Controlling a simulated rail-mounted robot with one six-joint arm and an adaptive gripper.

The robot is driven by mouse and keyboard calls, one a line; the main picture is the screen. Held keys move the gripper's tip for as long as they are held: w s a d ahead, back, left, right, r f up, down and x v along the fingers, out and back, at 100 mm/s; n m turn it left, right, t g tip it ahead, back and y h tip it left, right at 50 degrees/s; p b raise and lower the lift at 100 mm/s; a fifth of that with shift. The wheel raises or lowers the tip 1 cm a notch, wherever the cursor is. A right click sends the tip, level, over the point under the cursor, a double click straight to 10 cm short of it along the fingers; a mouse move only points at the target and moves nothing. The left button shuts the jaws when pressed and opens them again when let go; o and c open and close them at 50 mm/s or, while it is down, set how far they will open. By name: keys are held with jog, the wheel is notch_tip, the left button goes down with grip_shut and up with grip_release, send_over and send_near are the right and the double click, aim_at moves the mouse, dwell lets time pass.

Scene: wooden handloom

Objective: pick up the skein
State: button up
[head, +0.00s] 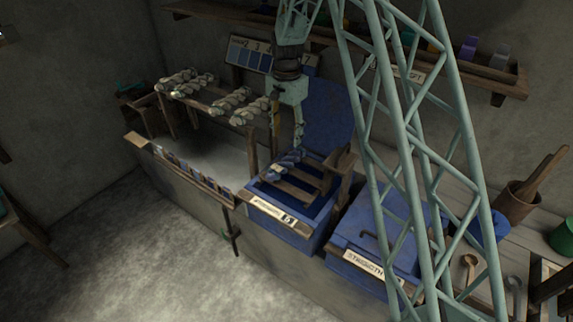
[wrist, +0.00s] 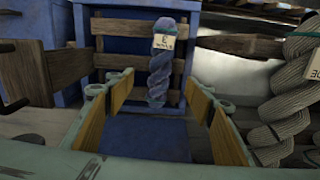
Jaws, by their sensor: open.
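A twisted blue-purple skein (wrist: 160,75) with a pale tag lies on wooden slats. In the head view the skein (head: 285,164) shows at the left part of the slats in an open blue vat (head: 314,227). My gripper (wrist: 148,92) is open and empty, with wood-coloured finger pads. The skein is seen beyond the fingertips, between them but nearer the right one, apparently untouched. In the head view my gripper (head: 287,138) hangs above the vat, close over the skein; the exact gap cannot be told.
Several pale skeins (head: 240,108) lie on a wooden rack left of the vat. A grey skein (wrist: 290,112) shows close right of the fingers. A wooden post (head: 340,168) stands at the vat's right. A lidded blue vat (head: 376,249) is beside it.

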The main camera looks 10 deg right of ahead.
send_over(287, 160)
jog(key=shift+a+f+b, duration=0.1)
jog(key=shift+f+b, duration=0.35)
jog(key=shift+f, duration=3.55)
jog(key=shift+f+b, duration=0.45)
jog(key=shift+f, duration=2.15)
jog(key=c, duration=1)
